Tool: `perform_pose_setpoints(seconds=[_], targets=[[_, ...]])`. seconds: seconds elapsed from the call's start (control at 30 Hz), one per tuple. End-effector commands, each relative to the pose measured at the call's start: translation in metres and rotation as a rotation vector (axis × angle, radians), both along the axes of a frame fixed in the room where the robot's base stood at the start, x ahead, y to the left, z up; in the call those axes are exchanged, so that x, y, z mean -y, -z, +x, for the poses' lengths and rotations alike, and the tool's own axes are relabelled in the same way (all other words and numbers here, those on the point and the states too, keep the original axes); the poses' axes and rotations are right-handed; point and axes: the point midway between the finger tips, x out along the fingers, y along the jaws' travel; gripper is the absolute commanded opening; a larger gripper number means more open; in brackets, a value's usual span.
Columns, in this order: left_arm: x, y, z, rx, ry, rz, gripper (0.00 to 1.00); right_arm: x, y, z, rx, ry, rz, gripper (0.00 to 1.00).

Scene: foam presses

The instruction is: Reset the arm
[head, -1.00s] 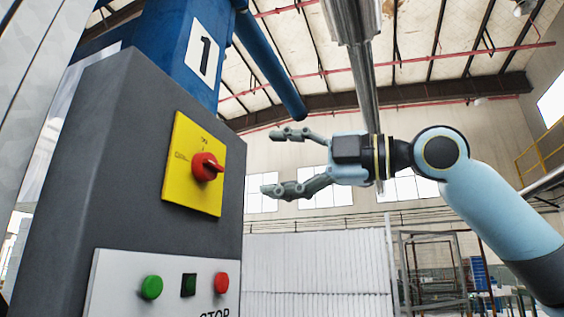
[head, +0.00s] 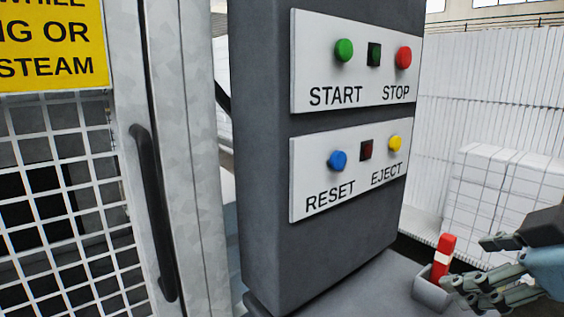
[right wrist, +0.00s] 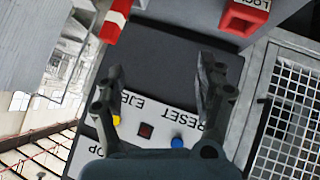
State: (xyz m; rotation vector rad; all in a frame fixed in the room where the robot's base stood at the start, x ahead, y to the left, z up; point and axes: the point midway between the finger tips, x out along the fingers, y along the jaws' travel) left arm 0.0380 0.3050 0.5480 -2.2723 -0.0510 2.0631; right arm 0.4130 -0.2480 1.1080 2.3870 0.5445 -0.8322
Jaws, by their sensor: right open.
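My right gripper (head: 500,268) shows at the lower right of the head view, open and empty, to the right of the grey control box (head: 315,255). In the right wrist view its two fingers (right wrist: 160,85) are spread apart, with the box and its lower panel behind them. The blue RESET button (head: 337,161) is on the lower white panel, beside a dark red indicator and the yellow EJECT button (head: 394,143). The RESET button also shows in the right wrist view (right wrist: 178,142). My left gripper is out of view.
The upper panel has a green START button (head: 344,50) and a red STOP button (head: 403,57). A mesh door with a black handle (head: 152,215) stands at left. A red-and-white object (head: 443,255) stands in a grey holder near my right gripper. White wrapped blocks (head: 505,190) stand behind.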

Motion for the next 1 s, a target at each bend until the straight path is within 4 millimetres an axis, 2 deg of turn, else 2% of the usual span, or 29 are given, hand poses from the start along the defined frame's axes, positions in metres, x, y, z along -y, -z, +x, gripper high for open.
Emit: perform_pose_setpoints(seconds=[0.03,0.1,0.2,0.43,0.47,0.5,0.6,0.77,0.87,0.9,0.97,1.0], targets=[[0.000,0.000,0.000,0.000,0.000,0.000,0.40,0.001,0.028,-0.024,-0.090,0.080,0.033,0.72],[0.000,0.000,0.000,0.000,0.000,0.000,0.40,0.006,0.057,-0.053,-0.191,0.191,0.059,0.72],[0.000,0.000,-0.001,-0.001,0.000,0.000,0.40,0.011,0.089,-0.093,-0.313,0.334,0.084,0.72],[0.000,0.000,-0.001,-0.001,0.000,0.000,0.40,0.021,0.136,-0.182,-0.537,0.634,0.103,0.72],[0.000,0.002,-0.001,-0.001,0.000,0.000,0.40,0.023,0.146,-0.185,-0.550,0.653,0.101,0.72],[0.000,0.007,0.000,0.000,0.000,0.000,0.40,0.025,0.167,-0.177,-0.550,0.649,0.097,0.72],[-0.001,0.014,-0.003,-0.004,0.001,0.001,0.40,0.028,0.213,-0.170,-0.563,0.651,0.092,0.72],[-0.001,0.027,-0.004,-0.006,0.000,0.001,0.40,0.035,0.294,-0.168,-0.591,0.659,0.086,0.72],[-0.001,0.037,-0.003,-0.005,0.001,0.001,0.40,0.040,0.355,-0.174,-0.611,0.665,0.082,0.72],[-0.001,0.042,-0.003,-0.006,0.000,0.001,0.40,0.042,0.384,-0.180,-0.622,0.669,0.080,0.72],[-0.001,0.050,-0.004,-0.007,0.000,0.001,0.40,0.045,0.428,-0.192,-0.639,0.673,0.077,0.72],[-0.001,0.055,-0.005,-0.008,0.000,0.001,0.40,0.048,0.458,-0.203,-0.650,0.678,0.074,0.72]])
